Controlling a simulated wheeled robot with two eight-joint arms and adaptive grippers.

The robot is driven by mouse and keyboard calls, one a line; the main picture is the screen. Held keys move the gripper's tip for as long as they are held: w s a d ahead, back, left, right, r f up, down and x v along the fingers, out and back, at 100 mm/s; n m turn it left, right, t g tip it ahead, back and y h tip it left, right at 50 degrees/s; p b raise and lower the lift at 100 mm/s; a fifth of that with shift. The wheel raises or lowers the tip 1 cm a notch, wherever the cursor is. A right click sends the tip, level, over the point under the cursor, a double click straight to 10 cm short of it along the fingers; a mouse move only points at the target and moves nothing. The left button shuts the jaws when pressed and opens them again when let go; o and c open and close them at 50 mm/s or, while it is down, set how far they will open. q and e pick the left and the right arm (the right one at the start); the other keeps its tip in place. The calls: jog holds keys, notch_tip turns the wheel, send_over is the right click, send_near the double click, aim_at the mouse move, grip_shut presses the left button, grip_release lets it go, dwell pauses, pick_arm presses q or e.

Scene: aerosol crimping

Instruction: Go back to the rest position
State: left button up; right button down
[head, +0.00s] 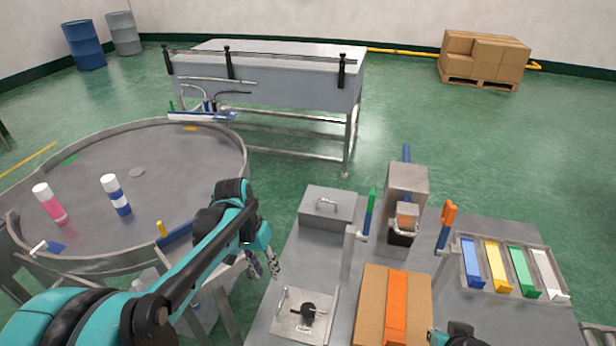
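My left arm reaches in from the lower left. Its gripper (264,266) hangs pointing down between the round table and the workbench. Its two fingers look apart, with nothing seen between them. Only a small teal and black part of my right arm (460,337) shows at the bottom edge, beside the cardboard box. I cannot make out whether its fingers are open or shut.
The round steel table (150,155) holds a pink can (50,204) and a blue-and-white can (116,196). The workbench carries a cardboard box (371,300), a crimping machine (404,190), a lidded metal box (327,207) and a tray of coloured blocks (483,289).

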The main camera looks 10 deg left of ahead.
pick_arm(q)
jog(key=s+d+r+t+y, duration=0.1)
jog(key=s+d+r+t, duration=0.1)
jog(key=s, duration=0.3)
jog(key=s+d+r+t+y, duration=0.1)
jog(key=s+d+t, duration=0.1)
jog(key=s+t, duration=0.3)
jog(key=shift+s+d+r, duration=0.3)
jog(key=shift+s+r, duration=0.05)
dwell(1.8)
